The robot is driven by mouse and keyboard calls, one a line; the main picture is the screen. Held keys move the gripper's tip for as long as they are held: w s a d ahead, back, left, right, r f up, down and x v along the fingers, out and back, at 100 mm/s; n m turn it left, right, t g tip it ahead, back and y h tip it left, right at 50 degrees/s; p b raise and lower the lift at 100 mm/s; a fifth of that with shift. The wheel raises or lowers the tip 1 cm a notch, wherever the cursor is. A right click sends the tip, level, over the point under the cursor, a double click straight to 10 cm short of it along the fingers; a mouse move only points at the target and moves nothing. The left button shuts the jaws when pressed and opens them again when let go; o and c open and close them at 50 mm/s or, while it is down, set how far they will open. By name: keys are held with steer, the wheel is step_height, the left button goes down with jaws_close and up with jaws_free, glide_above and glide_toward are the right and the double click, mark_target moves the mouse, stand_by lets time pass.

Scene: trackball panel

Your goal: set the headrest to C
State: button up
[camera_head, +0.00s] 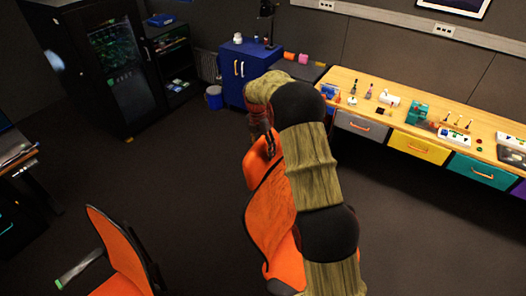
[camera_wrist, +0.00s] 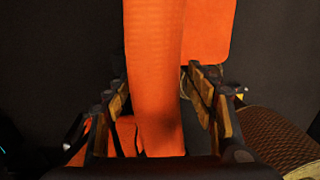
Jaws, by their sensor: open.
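The orange headrest (camera_head: 259,168) is at the top of an orange chair, above its backrest (camera_head: 270,222), in the head view. My gripper (camera_head: 267,138) is at the headrest's upper edge, partly hidden by my arm. In the wrist view, my gripper (camera_wrist: 157,90) is open, with one finger on each side of a long orange piece (camera_wrist: 153,60), which looks like the headrest. I cannot tell whether the fingers touch it. Another orange panel (camera_wrist: 207,30) lies beyond at the upper right; its part of the chair is unclear. No letter C mark is readable.
A second orange chair (camera_head: 120,250) stands at the lower left. A wooden workbench (camera_head: 350,83) with coloured drawers runs along the right. A blue cabinet (camera_head: 238,77) and a black cabinet (camera_head: 90,60) stand at the back. Dark floor (camera_head: 180,160) is open left of the headrest.

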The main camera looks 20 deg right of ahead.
steer(key=shift+s+f, duration=0.1)
steer(key=shift+f, duration=0.55)
steer(key=c, duration=0.3)
jaws_close()
